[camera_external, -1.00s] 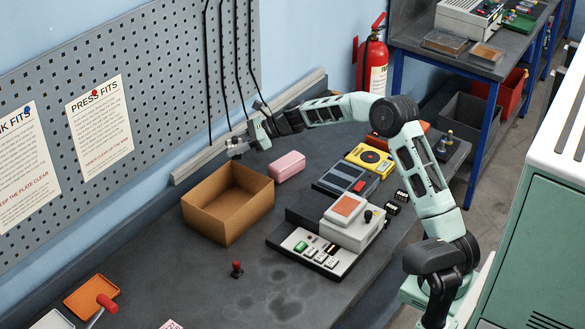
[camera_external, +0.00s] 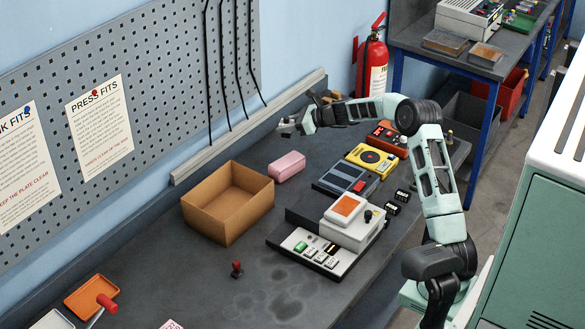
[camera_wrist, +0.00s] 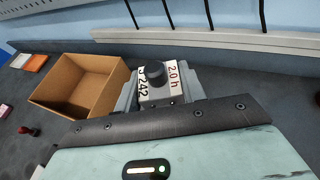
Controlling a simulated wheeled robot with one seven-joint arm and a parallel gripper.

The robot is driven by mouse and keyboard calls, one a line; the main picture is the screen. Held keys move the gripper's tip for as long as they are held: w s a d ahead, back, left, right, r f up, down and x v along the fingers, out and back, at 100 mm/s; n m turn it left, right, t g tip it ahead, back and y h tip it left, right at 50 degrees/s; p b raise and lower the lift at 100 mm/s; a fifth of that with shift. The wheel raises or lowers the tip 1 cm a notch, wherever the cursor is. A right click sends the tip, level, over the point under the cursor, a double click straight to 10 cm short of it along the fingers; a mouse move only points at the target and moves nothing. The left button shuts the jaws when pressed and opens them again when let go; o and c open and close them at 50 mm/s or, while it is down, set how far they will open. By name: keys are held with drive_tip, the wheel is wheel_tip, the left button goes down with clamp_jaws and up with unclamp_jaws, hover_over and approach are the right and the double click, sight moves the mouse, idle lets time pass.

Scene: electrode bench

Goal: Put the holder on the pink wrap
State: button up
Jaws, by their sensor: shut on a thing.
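The holder (camera_wrist: 160,84) is a small pale block with a black knob and labels reading "242" and "2.0 h". My gripper (camera_wrist: 163,88) is shut on it, with grey fingers on both sides. In the external view my gripper (camera_external: 287,127) is in the air, above and beyond the pink wrap in the picture; the holder is too small there to make out well. The pink wrap (camera_external: 287,166) is a pink block lying on the dark bench, right of the cardboard box. I cannot find the wrap in the wrist view.
The open, empty cardboard box (camera_external: 228,203) stands just left of the wrap. A grey instrument (camera_external: 346,179), a yellow device (camera_external: 371,160) and a white unit with an orange top (camera_external: 347,212) stand to the right. A wall rail (camera_external: 250,130) runs behind.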

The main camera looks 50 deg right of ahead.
wheel_tip(320, 180, down, 10)
drive_tip(key=shift+r, duration=0.1)
idle(0.4)
drive_tip(key=o, duration=1.2)
drive_tip(key=shift+f, duration=0.2)
drive_tip(key=shift+r, duration=0.3)
drive_tip(key=b+v, duration=0.1)
drive_tip(key=v, duration=1.1)
